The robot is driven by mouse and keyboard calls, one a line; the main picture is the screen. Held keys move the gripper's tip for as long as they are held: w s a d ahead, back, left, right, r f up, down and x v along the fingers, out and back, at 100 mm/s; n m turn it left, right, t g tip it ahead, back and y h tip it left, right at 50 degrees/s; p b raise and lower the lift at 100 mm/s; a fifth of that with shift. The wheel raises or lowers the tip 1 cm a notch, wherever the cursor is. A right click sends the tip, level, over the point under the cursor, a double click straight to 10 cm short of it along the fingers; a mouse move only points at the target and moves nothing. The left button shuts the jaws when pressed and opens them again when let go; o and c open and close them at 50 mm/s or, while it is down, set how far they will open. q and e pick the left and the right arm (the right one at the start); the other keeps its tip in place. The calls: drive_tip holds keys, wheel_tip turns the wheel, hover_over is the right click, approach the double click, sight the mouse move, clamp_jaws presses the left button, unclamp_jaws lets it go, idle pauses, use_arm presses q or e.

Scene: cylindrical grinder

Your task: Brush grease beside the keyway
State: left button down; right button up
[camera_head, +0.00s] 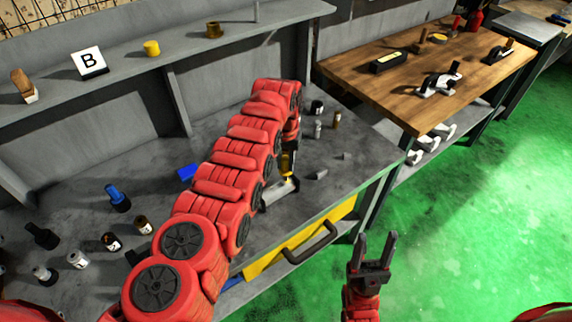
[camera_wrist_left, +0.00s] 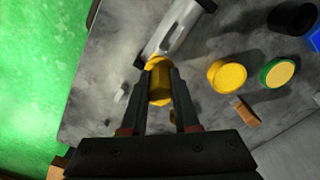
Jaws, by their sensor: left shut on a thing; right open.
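My left gripper (camera_wrist_left: 160,72) is shut on a yellow piece (camera_wrist_left: 160,88), probably the brush handle. It points down at a grey metal part (camera_wrist_left: 180,35) with a long dark slot, probably the keyway. In the head view the yellow piece (camera_head: 286,164) stands roughly upright above the grey part (camera_head: 280,193), near the bench's front edge. Whether its lower end touches the metal cannot be told. A round green-rimmed tin (camera_wrist_left: 279,72) with yellow contents, perhaps grease, is in the wrist view. My right gripper (camera_head: 372,253) is open and empty, in front of the bench.
A yellow round piece (camera_wrist_left: 226,75) and a brown block (camera_wrist_left: 245,111) lie near the tin. Several small cylinders and tools stand on the grey bench (camera_head: 75,205) at left. A yellow drawer (camera_head: 290,252) with a dark handle is below. A wooden table (camera_head: 360,75) is at right.

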use_arm(q)
drive_tip(key=shift+s+d+r+p, duration=0.1)
drive_tip(key=shift+r+p, duration=0.1)
drive_tip(key=shift+p, duration=0.4)
drive_tip(key=shift+s+d+f+p, duration=0.25)
drive_tip(key=shift+s+p, duration=0.15)
drive_tip(key=shift+p, duration=1.15)
drive_tip(key=shift+w+a+b, duration=0.15)
drive_tip(key=shift+b, duration=0.95)
